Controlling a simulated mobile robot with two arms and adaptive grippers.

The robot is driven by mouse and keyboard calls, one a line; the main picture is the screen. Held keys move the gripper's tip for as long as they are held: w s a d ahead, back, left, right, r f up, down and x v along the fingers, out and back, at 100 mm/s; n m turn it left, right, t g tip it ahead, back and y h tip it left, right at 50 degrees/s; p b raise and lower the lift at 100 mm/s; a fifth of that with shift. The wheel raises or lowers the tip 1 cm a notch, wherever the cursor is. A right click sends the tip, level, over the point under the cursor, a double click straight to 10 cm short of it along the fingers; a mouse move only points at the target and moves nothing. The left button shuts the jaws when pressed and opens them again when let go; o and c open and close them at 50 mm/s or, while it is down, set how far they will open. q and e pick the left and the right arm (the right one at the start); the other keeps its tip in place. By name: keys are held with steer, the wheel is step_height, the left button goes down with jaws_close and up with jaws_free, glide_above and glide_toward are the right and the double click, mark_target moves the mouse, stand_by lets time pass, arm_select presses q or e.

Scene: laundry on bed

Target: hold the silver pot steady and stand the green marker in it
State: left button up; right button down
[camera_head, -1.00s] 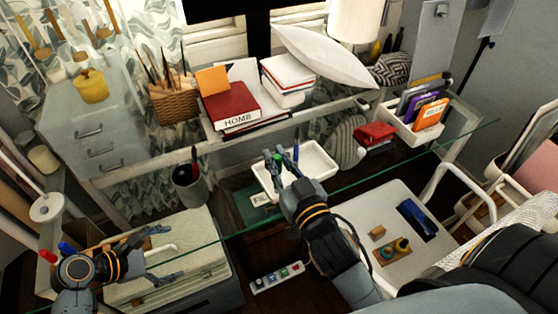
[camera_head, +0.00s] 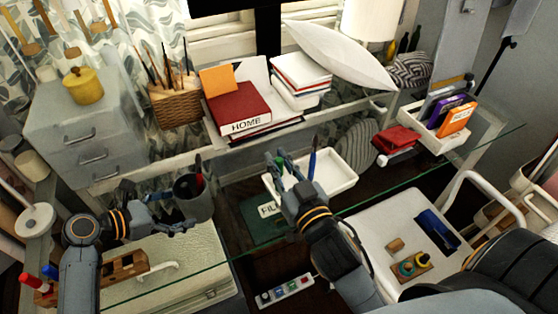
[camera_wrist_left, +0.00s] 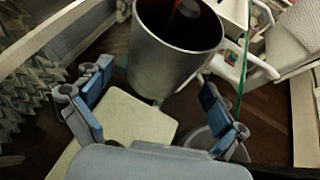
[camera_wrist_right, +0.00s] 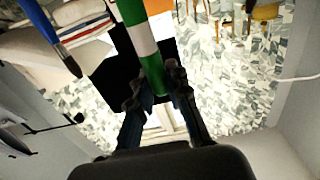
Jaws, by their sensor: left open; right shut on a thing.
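The silver pot (camera_head: 193,200) stands upright on the glass desk, left of the middle. In the left wrist view the pot (camera_wrist_left: 165,60) lies just beyond and between the spread fingers, with something red inside. My left gripper (camera_head: 179,213) is open beside the pot's lower left side; I cannot tell if it touches. My right gripper (camera_head: 286,168) is shut on the green marker, held by the white tray, right of the pot. The right wrist view shows the marker (camera_wrist_right: 138,35), green with a white band, between the fingers. In the head view the fingers mostly hide it.
The white tray (camera_head: 342,184) holds a blue pen or brush (camera_head: 313,155). A dark green book (camera_head: 262,217) lies left of it. A wicker basket (camera_head: 175,103) and the red HOME book (camera_head: 237,108) are behind.

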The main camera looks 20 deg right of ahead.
arm_select(q)
steer(key=shift+p+x, duration=0.65)
steer(key=shift+x, duration=1.3)
steer(key=c, duration=0.8)
